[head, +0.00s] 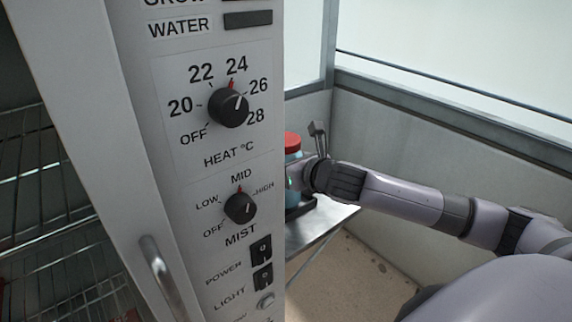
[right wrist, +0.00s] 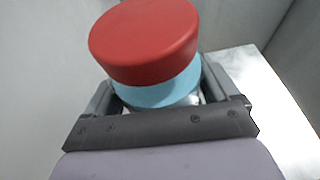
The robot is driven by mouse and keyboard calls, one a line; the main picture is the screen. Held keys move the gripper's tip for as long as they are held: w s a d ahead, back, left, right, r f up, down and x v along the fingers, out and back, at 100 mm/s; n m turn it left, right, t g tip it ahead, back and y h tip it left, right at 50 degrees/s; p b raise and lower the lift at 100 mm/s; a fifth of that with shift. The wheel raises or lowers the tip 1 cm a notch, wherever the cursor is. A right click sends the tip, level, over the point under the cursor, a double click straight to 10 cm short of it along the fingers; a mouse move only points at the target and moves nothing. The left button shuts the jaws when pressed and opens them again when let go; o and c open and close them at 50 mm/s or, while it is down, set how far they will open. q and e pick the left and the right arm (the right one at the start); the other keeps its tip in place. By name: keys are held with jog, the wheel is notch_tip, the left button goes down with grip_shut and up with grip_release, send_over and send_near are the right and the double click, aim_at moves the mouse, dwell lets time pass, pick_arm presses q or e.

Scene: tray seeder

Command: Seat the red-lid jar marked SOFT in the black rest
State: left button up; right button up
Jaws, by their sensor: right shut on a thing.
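The red-lid jar (head: 293,141) is at the edge of the cabinet panel in the head view, which hides its left part. In the right wrist view its red lid (right wrist: 145,42) and light-blue body (right wrist: 160,93) fill the middle. No marking on it can be read. My right gripper (head: 316,160) is shut on the jar, with a finger on either side of it in the wrist view. The black rest (head: 305,206) shows partly, low at the jar's base on a metal table. I cannot tell whether the jar's base touches it. My left gripper is out of view.
A tall cabinet panel (head: 215,140) with heat and mist knobs stands close on the left and blocks part of the view. Wire shelves (head: 60,180) show inside it. The metal table (head: 325,218) is bare right of the rest. A wall stands behind.

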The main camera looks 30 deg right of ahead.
jog(key=shift+r+p, duration=0.2)
jog(key=shift+p, duration=0.2)
jog(key=shift+f+b, duration=0.35)
jog(key=shift+f, duration=0.3)
dwell(0.4)
jog(key=o, duration=1.4)
jog(key=shift+f, duration=0.25)
jog(key=shift+p+v, duration=0.6)
jog(key=shift+v, duration=0.6)
jog(key=shift+p+v, duration=0.6)
jog(key=shift+v, duration=1.05)
jog(key=p+v, duration=0.1)
jog(key=v, duration=0.4)
jog(key=shift+s+r, duration=0.15)
jog(key=shift+s, duration=0.1)
